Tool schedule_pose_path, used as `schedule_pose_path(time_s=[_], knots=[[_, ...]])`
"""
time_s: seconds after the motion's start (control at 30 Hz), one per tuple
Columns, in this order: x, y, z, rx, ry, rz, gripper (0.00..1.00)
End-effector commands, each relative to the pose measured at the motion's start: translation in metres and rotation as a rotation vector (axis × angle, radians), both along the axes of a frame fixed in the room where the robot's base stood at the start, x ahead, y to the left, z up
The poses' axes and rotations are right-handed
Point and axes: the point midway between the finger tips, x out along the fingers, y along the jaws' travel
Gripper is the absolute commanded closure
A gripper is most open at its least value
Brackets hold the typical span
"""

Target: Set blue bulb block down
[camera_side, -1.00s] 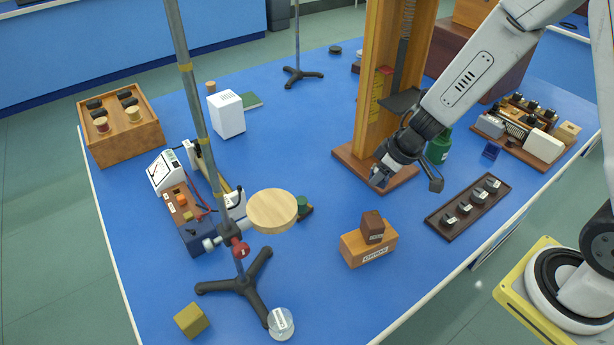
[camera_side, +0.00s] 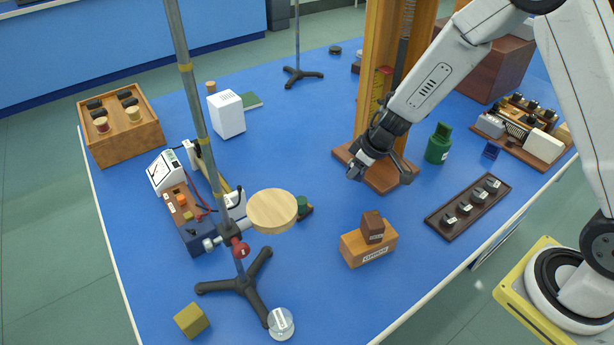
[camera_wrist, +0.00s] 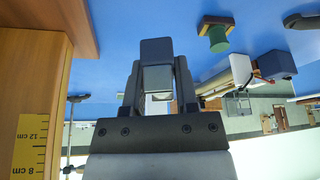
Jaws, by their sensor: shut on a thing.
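My gripper (camera_wrist: 157,78) is shut on a small slate-blue block (camera_wrist: 156,49) in the wrist view. The block sits between the two fingers, with a pale part below it in the picture; I cannot make out a bulb. The held block is too small and dark there to tell from the fingers. It appears to be clear of the table.
A wooden block with a brown cube on top (camera_side: 372,227) stands in front. A round wooden disc (camera_side: 272,210) on a tripod stand is at left. Open table lies left of the gripper.

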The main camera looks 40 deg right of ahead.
Motion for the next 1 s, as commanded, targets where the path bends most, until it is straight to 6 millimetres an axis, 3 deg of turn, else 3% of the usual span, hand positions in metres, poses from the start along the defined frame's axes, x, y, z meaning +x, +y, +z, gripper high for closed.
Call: schedule_pose_path(time_s=[0.2,0.6,1.0], knots=[[0.027,0.001,-0.015,0.0,0.001,0.001,1.0],[0.059,0.002,-0.054,0.0,0.001,0.0,1.0],[0.067,0.002,-0.063,0.0,0.0,0.0,1.0]])
